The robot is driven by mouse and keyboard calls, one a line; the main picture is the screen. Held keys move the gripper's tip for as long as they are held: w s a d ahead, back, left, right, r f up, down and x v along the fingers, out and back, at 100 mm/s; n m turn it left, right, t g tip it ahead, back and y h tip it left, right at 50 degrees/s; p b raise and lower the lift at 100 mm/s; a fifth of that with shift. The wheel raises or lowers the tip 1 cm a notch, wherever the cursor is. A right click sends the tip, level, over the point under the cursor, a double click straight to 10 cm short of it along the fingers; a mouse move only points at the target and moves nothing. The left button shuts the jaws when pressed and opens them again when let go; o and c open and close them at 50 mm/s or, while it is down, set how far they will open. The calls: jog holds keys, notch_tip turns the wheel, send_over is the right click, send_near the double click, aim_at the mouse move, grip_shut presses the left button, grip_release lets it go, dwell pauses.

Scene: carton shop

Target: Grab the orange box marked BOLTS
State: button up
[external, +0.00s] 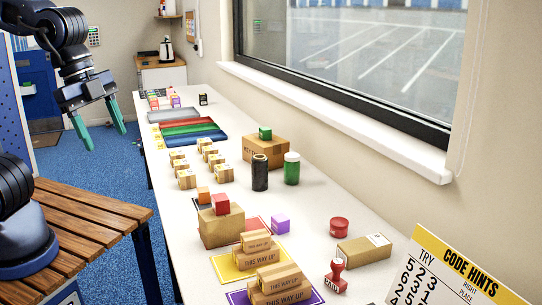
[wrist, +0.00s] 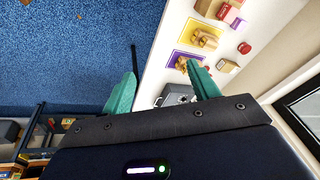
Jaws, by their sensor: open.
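A small orange box (external: 203,195) sits on the white counter, just behind a brown carton (external: 221,230) with a red box (external: 220,204) on top. I cannot read any BOLTS marking on it. Small coloured boxes (external: 153,102) at the far end are too small to tell apart. My gripper (external: 103,135) is open and empty, in the air left of the counter, well apart from the orange box. In the wrist view my gripper (wrist: 161,70) shows its green fingers spread, with blue floor and the counter edge below; I cannot make out the orange box there.
Several small cartons (external: 186,179), a black jar (external: 260,172), a green jar (external: 291,168) and a larger carton (external: 262,150) crowd the counter (external: 232,120). A slatted wooden table (external: 84,220) is at the left. The window wall bounds the right.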

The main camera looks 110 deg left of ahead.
jog(key=w+a+f+m+g, duration=0.15)
jog(key=w+a+f, duration=0.25)
jog(key=a, duration=0.5)
jog(key=m+g+h, duration=0.1)
jog(key=m+g, duration=0.1)
jog(key=m, duration=0.4)
send_near(203, 189)
jog(key=shift+d, duration=0.1)
jog(key=shift+f, duration=5.35)
jog(key=c, duration=1.1)
jog(key=shift+r, duration=0.1)
jog(key=shift+c, duration=0.2)
